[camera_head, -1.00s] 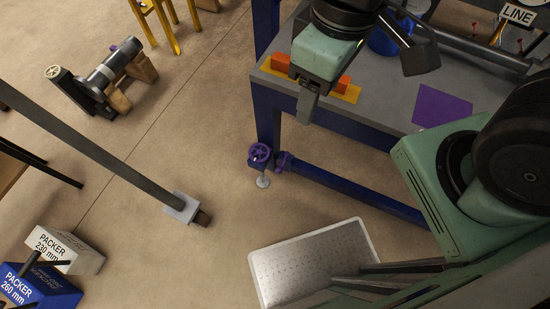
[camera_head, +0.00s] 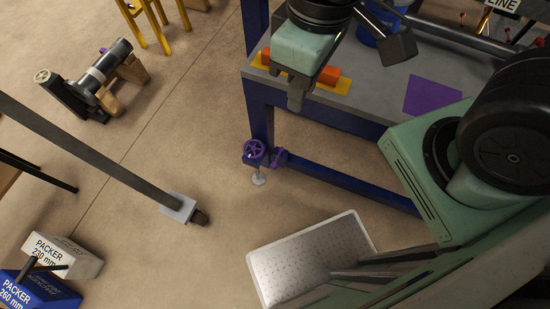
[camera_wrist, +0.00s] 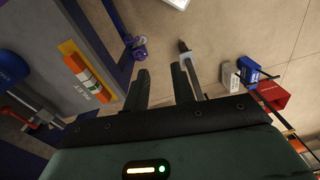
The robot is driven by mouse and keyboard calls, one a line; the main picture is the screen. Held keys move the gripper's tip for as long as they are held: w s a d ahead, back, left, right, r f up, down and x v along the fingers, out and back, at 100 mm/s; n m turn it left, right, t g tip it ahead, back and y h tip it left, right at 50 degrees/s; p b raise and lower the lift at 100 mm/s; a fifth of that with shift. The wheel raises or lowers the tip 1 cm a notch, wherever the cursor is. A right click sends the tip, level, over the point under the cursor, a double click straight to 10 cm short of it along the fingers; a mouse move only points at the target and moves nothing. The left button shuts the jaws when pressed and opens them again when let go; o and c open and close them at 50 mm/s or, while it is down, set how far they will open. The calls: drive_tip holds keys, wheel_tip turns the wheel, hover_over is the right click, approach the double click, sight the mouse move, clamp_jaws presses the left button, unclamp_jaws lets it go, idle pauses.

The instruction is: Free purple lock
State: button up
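The purple lock, a small handwheel on a clamp (camera_head: 255,153), sits low on the blue table leg, above a round silver foot. In the wrist view the purple lock (camera_wrist: 138,48) shows near the top, beyond the left finger. My gripper (camera_head: 299,96) is in front of the table's left edge, above and apart from the lock. In the wrist view my gripper (camera_wrist: 165,85) has its two fingers spread with a gap and nothing between them.
The grey table (camera_head: 385,95) with blue frame carries an orange level (camera_head: 328,75) and a purple square (camera_head: 432,95). A perforated metal plate (camera_head: 312,255) lies on the floor. A slanted post (camera_head: 110,160) and packer blocks (camera_head: 68,254) stand at left. Floor around the lock is clear.

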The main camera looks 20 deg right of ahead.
drive_tip(key=shift+n+g, duration=0.4)
drive_tip(key=w+a+f+b, duration=0.1)
drive_tip(key=w+f+b, duration=0.1)
drive_tip(key=f+b, duration=0.1)
drive_tip(key=w+a+f+b, duration=0.1)
drive_tip(key=w+f+b, duration=0.1)
drive_tip(key=f+b, duration=0.2)
drive_tip(key=w+a+f+b, duration=0.1)
drive_tip(key=w+f+b, duration=0.2)
drive_tip(key=f, duration=0.4)
drive_tip(key=shift+f+b, duration=0.1)
drive_tip(key=shift+b, duration=0.5)
clamp_jaws()
drive_tip(key=w+f+n+h+b, duration=0.1)
drive_tip(key=w+f+b, duration=0.4)
drive_tip(key=f+b, duration=0.4)
drive_tip(key=w+f+h+b, duration=0.1)
drive_tip(key=w+f+b, duration=0.5)
drive_tip(key=f, duration=1.7)
drive_tip(key=w+d+f+n+g+h+b, duration=0.1)
drive_tip(key=w+f+b, duration=0.5)
drive_tip(key=f+b, duration=0.6)
wheel_tip(320, 180, down, 5)
drive_tip(key=shift+r+n+b, duration=0.1)
drive_tip(key=shift+n+b, duration=0.2)
drive_tip(key=shift+b, duration=0.05)
